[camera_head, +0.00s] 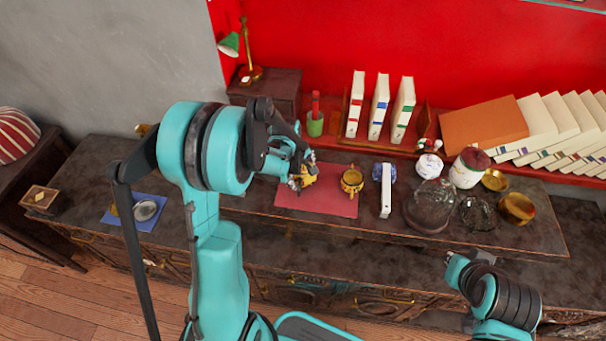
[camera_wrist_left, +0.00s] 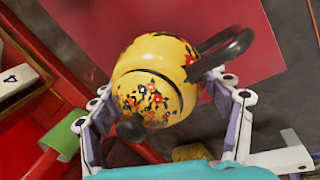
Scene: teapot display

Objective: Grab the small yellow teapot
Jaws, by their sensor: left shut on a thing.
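The small yellow teapot (camera_wrist_left: 150,80) has painted red and orange flowers and a dark handle. My left gripper (camera_wrist_left: 163,88) is shut on it, with one finger on each side of its body. In the head view, the teapot (camera_head: 308,175) is partly hidden by my left gripper (camera_head: 293,172), over the left part of a red mat. The head view does not show clearly whether the teapot touches the mat. My right arm shows at the lower right of the head view, but its gripper cannot be made out.
The red mat (camera_head: 325,202) lies on the dark cabinet (camera_head: 390,236). A golden cup-like vessel (camera_head: 352,182) stands on its right part. Further right are a white upright object (camera_head: 386,190), glassware (camera_head: 432,205) and a brass bowl (camera_head: 516,208). Books (camera_head: 380,105) stand behind.

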